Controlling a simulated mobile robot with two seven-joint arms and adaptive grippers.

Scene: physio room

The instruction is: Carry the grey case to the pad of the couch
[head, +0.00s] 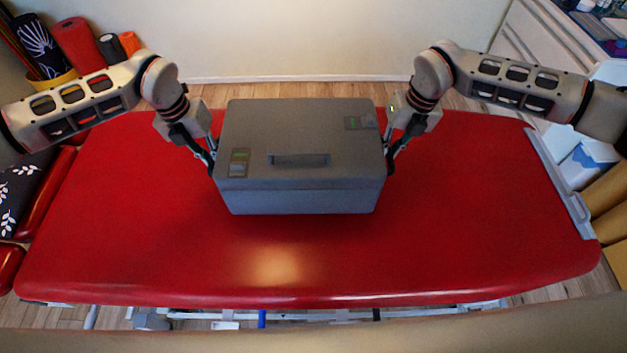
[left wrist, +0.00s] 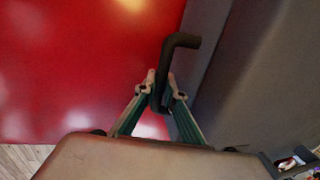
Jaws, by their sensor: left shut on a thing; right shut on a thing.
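The grey case (head: 300,140), a lidded box with a recessed handle on top, is level over the middle of the red couch pad (head: 130,220). I cannot tell whether it touches the pad. My left gripper (head: 212,160) is at the case's left side, and my right gripper (head: 388,160) is at its right side. In the left wrist view my left gripper (left wrist: 162,85) is shut on a dark bent handle (left wrist: 180,42) beside the case's grey wall (left wrist: 245,75). The right fingertips are partly hidden against the case; that gripper is shut on the case's side handle.
A grey rail (head: 560,180) runs along the pad's right end. Rolls and a yellow bin (head: 55,82) stand at the back left, with a dark patterned cushion (head: 25,190) at the left. White drawers (head: 540,45) stand at the back right. The pad is clear around the case.

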